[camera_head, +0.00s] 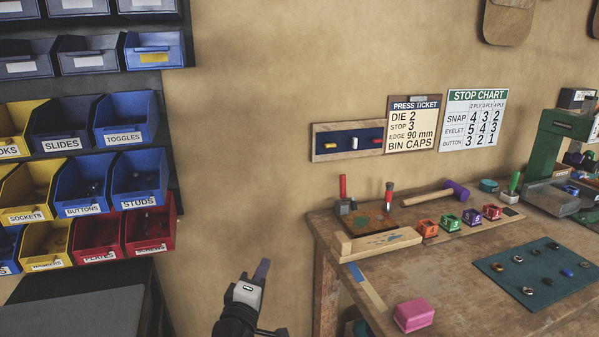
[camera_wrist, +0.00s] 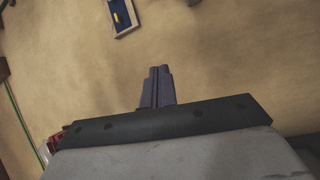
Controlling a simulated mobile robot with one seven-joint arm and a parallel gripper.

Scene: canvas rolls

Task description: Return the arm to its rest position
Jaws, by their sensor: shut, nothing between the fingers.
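My gripper (camera_head: 262,270) shows at the lower middle of the head view, with its dark fingers pointing up in front of the bare tan wall. It is shut and empty, and it stands apart from the bins on the left and the bench on the right. In the wrist view the closed fingers of my gripper (camera_wrist: 158,72) point at the wall, with nothing held between them.
A wooden workbench (camera_head: 455,270) stands at the right, with a pink block (camera_head: 414,315) near its front left edge and a dark green mat (camera_head: 520,290). A rack of labelled bins (camera_head: 98,238) is at the left. The wall between them is clear.

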